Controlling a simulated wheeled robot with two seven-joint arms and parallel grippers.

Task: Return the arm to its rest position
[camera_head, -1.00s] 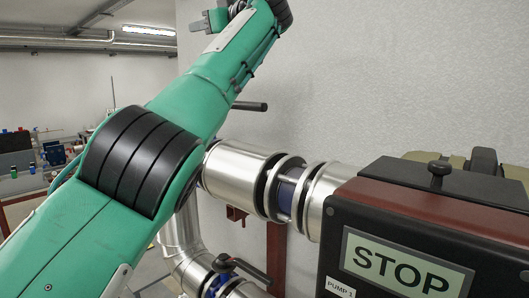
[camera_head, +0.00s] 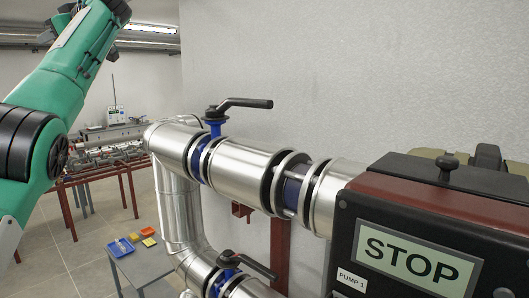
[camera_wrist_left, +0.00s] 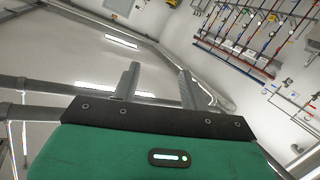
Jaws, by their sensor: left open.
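My left arm (camera_head: 62,88), green with black joint covers, reaches up along the left edge of the head view. Its hand is at or beyond the top edge there, so the fingers do not show clearly. In the left wrist view my left gripper (camera_wrist_left: 158,80) is open and empty, its two grey fingers apart. Behind the fingers are the tilted ceiling and its lights. My right gripper is in neither view.
A steel pipe (camera_head: 240,168) with black-handled valves (camera_head: 240,105) runs across the middle. The pump box (camera_head: 430,225) with a STOP display stands at the right. A grey table (camera_head: 142,265) with small coloured trays stands below left. Wall piping (camera_wrist_left: 245,45) shows in the wrist view.

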